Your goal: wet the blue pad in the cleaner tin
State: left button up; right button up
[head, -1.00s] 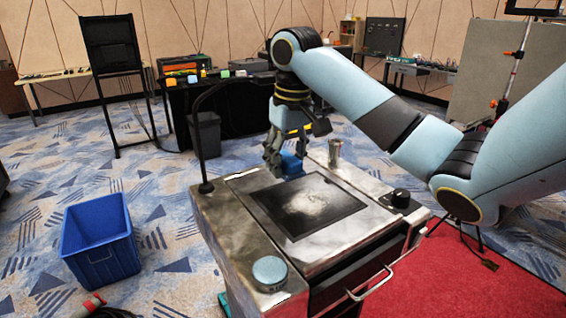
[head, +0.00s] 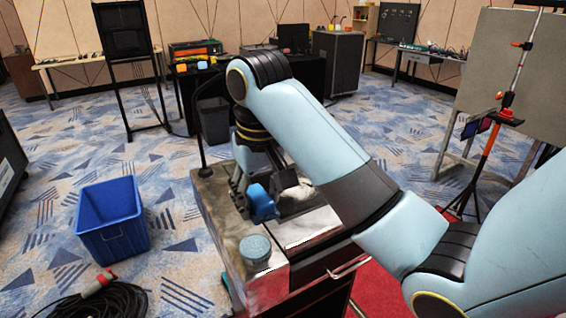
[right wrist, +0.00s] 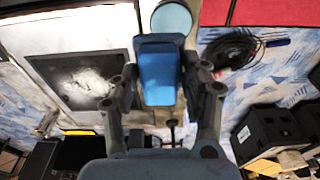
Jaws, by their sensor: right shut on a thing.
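My right gripper (head: 248,200) is shut on the blue pad (head: 262,204) and holds it above the left part of the metal cart top. In the right wrist view the pad (right wrist: 158,78) sits between the two fingers. The round cleaner tin (head: 255,248), with a grey-blue top, stands on the near left corner of the cart. In the right wrist view the tin (right wrist: 172,18) shows just beyond the pad's end. The pad is apart from the tin in the head view. My left gripper is in neither view.
A dark panel with a whitish smear (right wrist: 80,82) is set in the cart top, mostly hidden by my right arm in the head view. A blue crate (head: 110,220) stands on the carpet to the left. A coiled black cable (head: 110,300) lies in front of it.

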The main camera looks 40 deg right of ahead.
aim_at(255, 245)
jog(key=shift+s+a, duration=0.3)
jog(key=shift+a, duration=0.5)
jog(key=shift+a+f, duration=0.2)
jog(key=shift+f, duration=0.75)
notch_tip(255, 245, down, 3)
jog(key=shift+r, duration=0.15)
jog(key=shift+f, duration=0.7)
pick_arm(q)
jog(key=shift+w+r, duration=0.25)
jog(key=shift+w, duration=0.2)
pick_arm(e)
jog(key=shift+f, duration=0.35)
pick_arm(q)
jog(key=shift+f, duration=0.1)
pick_arm(e)
jog(key=shift+f, duration=0.45)
jog(key=shift+f, duration=0.1)
